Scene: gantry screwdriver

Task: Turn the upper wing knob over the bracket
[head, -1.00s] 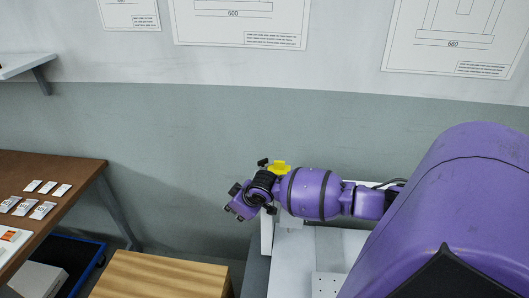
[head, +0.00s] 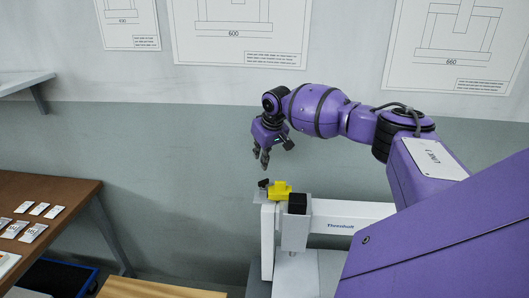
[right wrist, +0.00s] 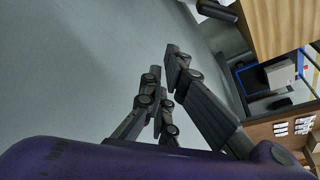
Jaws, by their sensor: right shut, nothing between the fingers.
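The gantry's white post and arm (head: 352,225) stand at the lower middle of the head view. On top is a yellow part (head: 280,189), with a small black part (head: 263,183) at its left that looks like the wing knob. A grey bracket-like plate (head: 295,235) with a black block on top is just right of and below them. My right gripper (head: 263,161) hangs above the black part, fingers pointing down, shut and empty, clear of it. In the right wrist view its fingers (right wrist: 164,62) show with no knob in sight. My left gripper is not in view.
A brown table (head: 60,190) with small labelled packets stands at the left. A wooden-topped box (head: 160,289) and a blue-edged bin (head: 85,280) are low at the left. The wall behind carries drawings. Free space lies between the table and the gantry.

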